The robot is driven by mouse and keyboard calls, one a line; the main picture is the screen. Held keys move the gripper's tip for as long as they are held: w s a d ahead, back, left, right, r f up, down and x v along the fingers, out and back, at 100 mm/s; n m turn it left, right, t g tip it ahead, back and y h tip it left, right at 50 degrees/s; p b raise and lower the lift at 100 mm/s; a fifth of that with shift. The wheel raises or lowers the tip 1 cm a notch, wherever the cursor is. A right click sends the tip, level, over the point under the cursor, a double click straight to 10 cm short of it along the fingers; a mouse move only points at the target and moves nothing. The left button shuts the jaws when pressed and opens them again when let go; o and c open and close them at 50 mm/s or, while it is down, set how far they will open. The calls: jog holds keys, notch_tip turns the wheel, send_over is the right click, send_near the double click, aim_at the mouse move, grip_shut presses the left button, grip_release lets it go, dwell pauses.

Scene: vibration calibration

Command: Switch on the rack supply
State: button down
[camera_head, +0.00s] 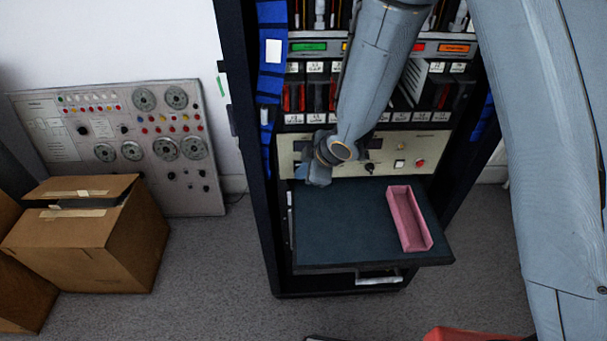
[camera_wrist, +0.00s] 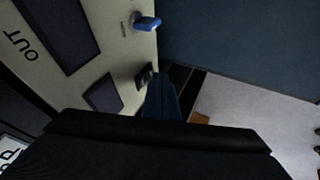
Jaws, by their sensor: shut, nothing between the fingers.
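The rack supply's cream front panel (camera_head: 415,153) spans the rack just above the pull-out shelf, with a dark knob, a small white square and a red button on its right half. My arm covers part of its left half. In the wrist view the panel (camera_wrist: 122,48) carries dark windows, a blue knob or lever (camera_wrist: 147,22) and a small black switch-like part (camera_wrist: 145,76). My gripper (camera_wrist: 163,80) is shut and empty, its tip beside the black part; I cannot tell whether they touch.
A dark shelf (camera_head: 345,235) juts out below the panel, with a pink open tray (camera_head: 405,218) on its right side. Cardboard boxes (camera_head: 95,235) and a grey instrument panel (camera_head: 130,135) stand at the left. The carpet between boxes and rack is clear.

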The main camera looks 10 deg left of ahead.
jog(key=shift+w, duration=0.25)
jog(key=shift+w+f, duration=0.2)
jog(key=shift+r, duration=0.1)
jog(key=shift+r+p, duration=0.8)
jog(key=shift+p, duration=0.1)
jog(key=s+d+r, duration=0.5)
jog(key=s+r, duration=0.2)
jog(key=r, duration=0.1)
jog(key=shift+s+d+r+b, duration=0.2)
jog(key=shift+s+r+b, duration=0.05)
jog(key=shift+r+b, duration=0.05)
